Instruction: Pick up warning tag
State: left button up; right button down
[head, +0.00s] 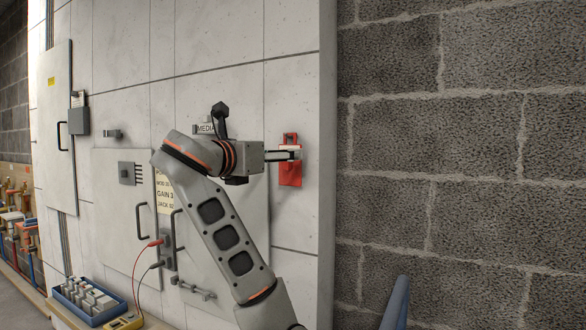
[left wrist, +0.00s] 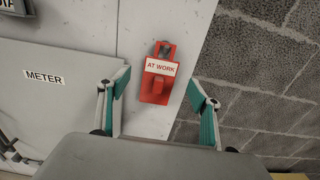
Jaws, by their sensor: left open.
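The warning tag (head: 290,176) is red with a white label and is at the right edge of the pale wall panels. In the left wrist view the tag (left wrist: 157,88) is upright, reads "AT WORK" and has a red block standing out below the label. My left gripper (head: 291,154) is in front of the tag in the head view and hides part of it. In the left wrist view its two green-padded fingers (left wrist: 159,88) are spread, one on each side of the tag, apart from it. Contact is not visible. My right gripper is not in view.
A rough block wall (head: 460,150) is to the right. A blue tray (head: 88,300) of pale blocks and a yellow meter (head: 124,322) with red and black leads stand at lower left.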

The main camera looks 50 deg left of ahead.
aim_at(289, 173)
pick_arm(q)
jog(key=x, duration=0.1)
jog(key=b+x, duration=0.1)
jog(key=x, duration=0.3)
jog(key=shift+r, duration=0.3)
jog(key=c, duration=1.1)
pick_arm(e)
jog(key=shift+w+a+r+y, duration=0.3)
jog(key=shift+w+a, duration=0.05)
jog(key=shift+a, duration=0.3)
